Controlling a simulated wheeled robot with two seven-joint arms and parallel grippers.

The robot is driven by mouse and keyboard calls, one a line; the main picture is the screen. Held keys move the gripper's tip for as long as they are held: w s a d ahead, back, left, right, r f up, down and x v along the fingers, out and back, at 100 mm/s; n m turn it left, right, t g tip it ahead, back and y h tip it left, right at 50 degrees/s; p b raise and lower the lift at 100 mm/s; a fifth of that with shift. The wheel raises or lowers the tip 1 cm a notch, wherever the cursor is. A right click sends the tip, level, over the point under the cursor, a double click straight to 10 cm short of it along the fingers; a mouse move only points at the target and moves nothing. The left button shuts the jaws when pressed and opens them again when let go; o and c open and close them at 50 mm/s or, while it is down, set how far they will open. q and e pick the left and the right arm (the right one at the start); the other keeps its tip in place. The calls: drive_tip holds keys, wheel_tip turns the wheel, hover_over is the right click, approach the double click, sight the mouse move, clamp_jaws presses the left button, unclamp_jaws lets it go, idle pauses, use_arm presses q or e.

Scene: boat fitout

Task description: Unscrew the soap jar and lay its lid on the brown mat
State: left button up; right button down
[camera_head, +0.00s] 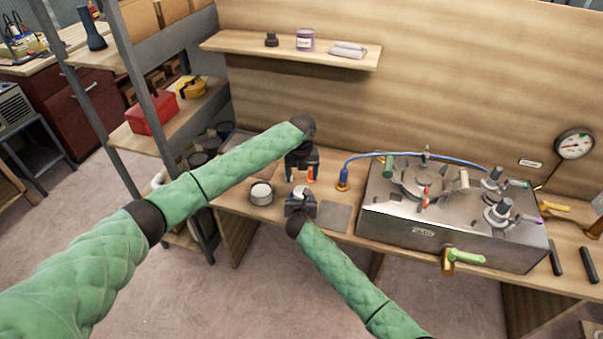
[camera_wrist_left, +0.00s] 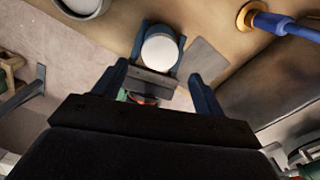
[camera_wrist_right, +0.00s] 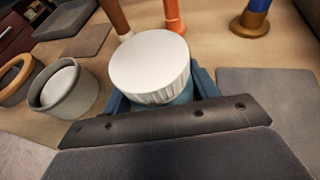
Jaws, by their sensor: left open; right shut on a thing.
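The soap jar (camera_wrist_right: 180,95) has a white ribbed lid (camera_wrist_right: 150,62) on top. It stands upright between the fingers of my right gripper (camera_wrist_right: 162,92), which is shut on its body. The lid also shows in the left wrist view (camera_wrist_left: 160,50). My left gripper (camera_head: 302,172) is open and empty, pointing down above the jar; in its wrist view the lid lies beyond the open fingers, apart from them. A brown mat (camera_wrist_right: 88,41) lies flat and bare on the bench, beyond the jar to the left. My left arm partly covers that area in the head view.
A grey round pot (camera_head: 261,193) with a pale inside stands left of the jar. A grey mat (camera_head: 333,217) lies to its right. Orange (camera_wrist_right: 174,15) and brown upright things stand just behind. A brass-based blue hose fitting (camera_head: 343,180) and a metal box (camera_head: 450,210) stand farther right.

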sight(301, 191)
use_arm(q)
drive_tip(key=shift+f, duration=3.6)
drive_tip(key=c, duration=1)
drive_tip(key=n, duration=0.7)
drive_tip(key=o, duration=1.1)
drive_tip(key=shift+r, duration=0.15)
